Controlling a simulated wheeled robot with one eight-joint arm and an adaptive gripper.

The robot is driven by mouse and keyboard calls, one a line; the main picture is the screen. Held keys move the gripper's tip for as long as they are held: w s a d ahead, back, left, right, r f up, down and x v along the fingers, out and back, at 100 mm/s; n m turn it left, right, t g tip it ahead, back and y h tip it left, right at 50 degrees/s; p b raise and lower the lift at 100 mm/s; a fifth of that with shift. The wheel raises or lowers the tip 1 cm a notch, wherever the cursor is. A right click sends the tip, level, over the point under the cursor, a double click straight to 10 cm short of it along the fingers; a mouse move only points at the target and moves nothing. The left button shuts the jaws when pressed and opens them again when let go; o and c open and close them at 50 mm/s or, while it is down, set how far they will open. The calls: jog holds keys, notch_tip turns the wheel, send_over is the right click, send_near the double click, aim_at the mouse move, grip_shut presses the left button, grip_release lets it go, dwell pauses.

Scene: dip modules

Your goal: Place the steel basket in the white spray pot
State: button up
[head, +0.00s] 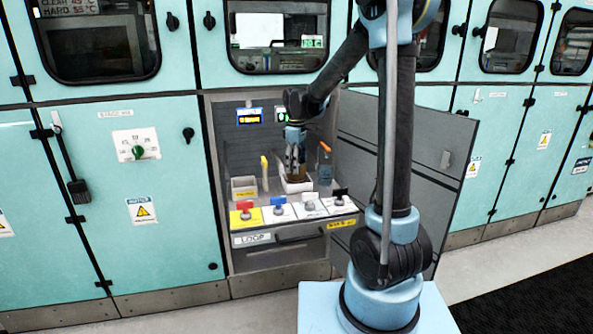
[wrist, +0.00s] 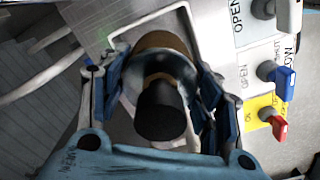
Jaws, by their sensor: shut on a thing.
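My gripper (head: 294,158) points down over the white spray pot (head: 297,186) in the recessed bay. In the wrist view its blue fingers (wrist: 160,85) are closed on both sides of the steel basket. The basket's black cylindrical handle (wrist: 160,110) faces the camera, with a greyish body and a brown band (wrist: 165,43) behind it. In the head view a brown part (head: 296,176) shows at the pot's mouth below the fingers. The fingers hide most of the basket, and I cannot tell how deep it sits in the pot.
A second pale pot (head: 243,188) stands to the left in the bay. A front shelf carries red (head: 244,208), blue (head: 278,203) and other valve handles. A yellow-handled item (head: 264,168) stands between the pots. An open grey door (head: 405,165) stands right of the bay.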

jog(key=shift+f, duration=1.05)
jog(key=o, duration=1.2)
jog(key=shift+f, duration=0.1)
